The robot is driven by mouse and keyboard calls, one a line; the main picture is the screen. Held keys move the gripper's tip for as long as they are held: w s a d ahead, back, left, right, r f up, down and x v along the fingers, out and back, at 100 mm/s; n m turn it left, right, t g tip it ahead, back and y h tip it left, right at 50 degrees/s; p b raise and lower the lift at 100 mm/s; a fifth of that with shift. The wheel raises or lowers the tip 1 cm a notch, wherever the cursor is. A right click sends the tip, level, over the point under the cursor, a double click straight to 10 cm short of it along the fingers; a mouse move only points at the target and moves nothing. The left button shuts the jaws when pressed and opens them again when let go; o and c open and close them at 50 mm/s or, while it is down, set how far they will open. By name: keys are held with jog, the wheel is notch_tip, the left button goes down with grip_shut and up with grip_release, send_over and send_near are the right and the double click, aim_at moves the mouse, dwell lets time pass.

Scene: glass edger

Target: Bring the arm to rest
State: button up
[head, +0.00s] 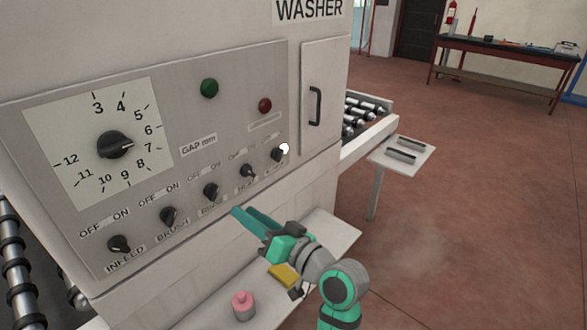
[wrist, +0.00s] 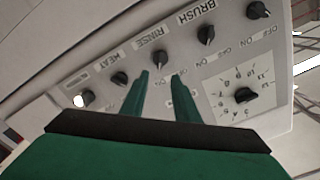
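My gripper (head: 248,213) is in front of the washer's control panel (head: 150,180), just below the row of knobs. In the wrist view its two green fingers (wrist: 160,75) stand apart with nothing between them. They point toward the panel near the RINSE knob (head: 211,191), and I see no contact with any knob. My green and grey arm reaches up from the lower right in the head view.
The panel carries several black knobs, a large GAP dial (head: 115,145), a green button (head: 209,88) and a red button (head: 265,105). A ledge (head: 325,240) with a pink knob-like object (head: 243,305) lies below. Open floor (head: 480,210) is at right.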

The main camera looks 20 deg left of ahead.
jog(key=s+d+f+m+t+h, duration=0.25)
jog(key=d+f+h, duration=0.2)
jog(key=f, duration=0.45)
jog(key=s+d+f+m+t+h, duration=0.2)
jog(key=d+f+m+t+h, duration=0.15)
jog(key=d+f, duration=0.35)
jog(key=s+d+f+m+t+h, duration=0.2)
jog(key=s+d+f+m+h, duration=0.15)
jog(key=f, duration=0.65)
jog(key=s+d+f+h, duration=0.35)
jog(key=s+d, duration=0.45)
jog(key=s, duration=0.3)
jog(key=s+d+r+n+h, duration=0.1)
jog(key=s+d+r+n, duration=0.1)
jog(key=s, duration=1.2)
jog(key=shift+s+d+r+n+t+h, duration=0.2)
jog(key=shift+s+d+n+t+h, duration=0.15)
jog(key=shift+d+n, duration=0.25)
